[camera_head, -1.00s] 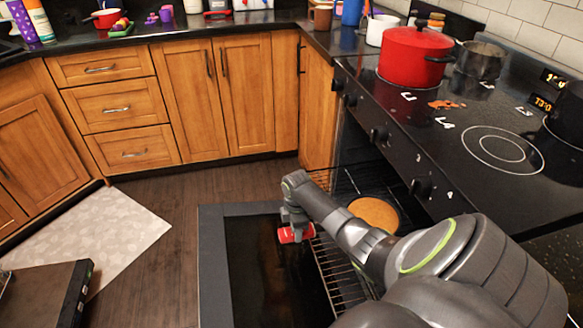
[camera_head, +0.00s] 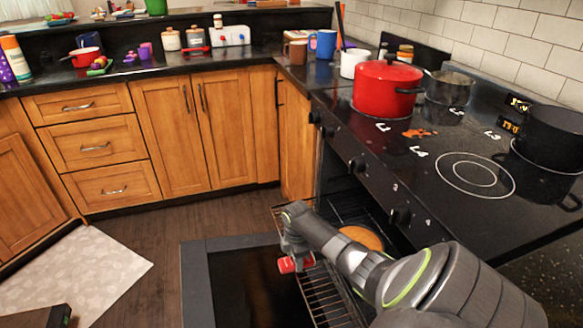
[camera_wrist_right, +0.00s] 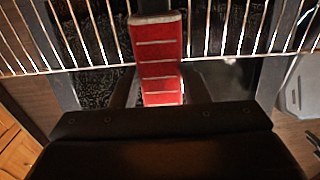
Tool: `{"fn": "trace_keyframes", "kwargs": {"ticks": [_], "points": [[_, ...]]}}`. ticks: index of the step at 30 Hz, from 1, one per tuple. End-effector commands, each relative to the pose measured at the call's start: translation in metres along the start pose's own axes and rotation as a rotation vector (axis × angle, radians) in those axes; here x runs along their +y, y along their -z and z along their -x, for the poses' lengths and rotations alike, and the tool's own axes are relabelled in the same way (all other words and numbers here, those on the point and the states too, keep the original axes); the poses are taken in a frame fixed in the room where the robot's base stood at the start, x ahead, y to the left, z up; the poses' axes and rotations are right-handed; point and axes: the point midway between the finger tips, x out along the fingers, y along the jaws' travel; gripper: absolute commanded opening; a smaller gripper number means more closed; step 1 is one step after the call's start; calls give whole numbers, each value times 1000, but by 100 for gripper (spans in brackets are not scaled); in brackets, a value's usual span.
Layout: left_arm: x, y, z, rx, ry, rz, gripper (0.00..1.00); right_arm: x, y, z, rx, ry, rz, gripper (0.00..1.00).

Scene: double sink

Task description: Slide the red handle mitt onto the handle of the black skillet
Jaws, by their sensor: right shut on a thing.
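My right gripper (camera_head: 290,258) is shut on the red handle mitt (camera_head: 290,264), low in front of the open oven. In the right wrist view the mitt (camera_wrist_right: 160,58) is a long red piece with pale cross lines between the two fingers, its far end pointing at the rack bars. A round pan with a flat brown content (camera_head: 361,238) sits on the oven rack; it may be the black skillet, but its handle is hidden or not clear. My arm covers part of it. My left gripper is not in view.
The oven rack (camera_head: 322,297) and lowered oven door (camera_head: 197,300) lie around my gripper. On the stove above stand a red pot (camera_head: 386,92), a grey pot (camera_head: 447,90) and a black pan (camera_head: 552,135).

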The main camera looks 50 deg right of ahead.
Motion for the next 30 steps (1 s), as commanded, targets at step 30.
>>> {"fn": "trace_keyframes", "kwargs": {"ticks": [30], "points": [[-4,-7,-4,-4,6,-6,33,0,-26,0,0,0,0,45]]}}
